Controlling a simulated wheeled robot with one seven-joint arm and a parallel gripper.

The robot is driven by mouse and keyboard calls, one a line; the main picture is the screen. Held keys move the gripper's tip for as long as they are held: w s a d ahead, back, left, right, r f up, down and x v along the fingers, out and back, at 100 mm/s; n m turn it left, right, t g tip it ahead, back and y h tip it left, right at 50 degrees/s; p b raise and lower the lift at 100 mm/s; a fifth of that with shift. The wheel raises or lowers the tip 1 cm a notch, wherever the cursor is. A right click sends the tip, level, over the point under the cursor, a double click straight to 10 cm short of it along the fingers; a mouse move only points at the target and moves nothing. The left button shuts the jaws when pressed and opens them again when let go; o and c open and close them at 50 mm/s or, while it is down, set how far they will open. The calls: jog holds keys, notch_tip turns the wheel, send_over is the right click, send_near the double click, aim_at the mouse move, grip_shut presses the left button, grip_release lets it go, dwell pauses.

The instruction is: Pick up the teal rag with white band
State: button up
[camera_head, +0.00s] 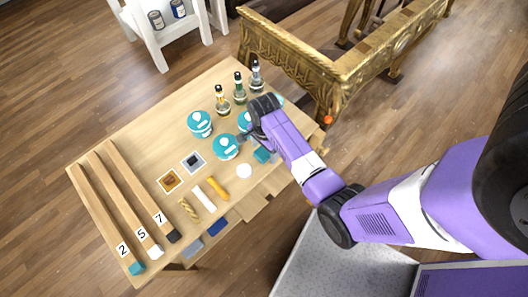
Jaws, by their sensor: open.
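A small teal item (262,155) lies on the wooden table just below my wrist, at the table's right side. It may be the teal rag, but it is partly covered by my arm and I cannot make out a white band. My gripper (249,138) points down over the table, just up and left of this item. It is open, and its fingers are small and partly hidden by my wrist. I cannot tell whether they touch anything.
Teal-labelled round tubs (200,124) stand close to my gripper, with several bottles (239,88) behind. A white round item (244,171) and a yellow-orange stick (217,188) lie in front. Numbered wooden bars (118,205) lie left. A gilt console (345,75) stands behind.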

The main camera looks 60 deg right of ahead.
aim_at(264, 151)
jog(key=c, duration=1.4)
jog(key=shift+r, duration=0.1)
jog(key=shift+r+p, duration=2.15)
jog(key=shift+r, duration=7.75)
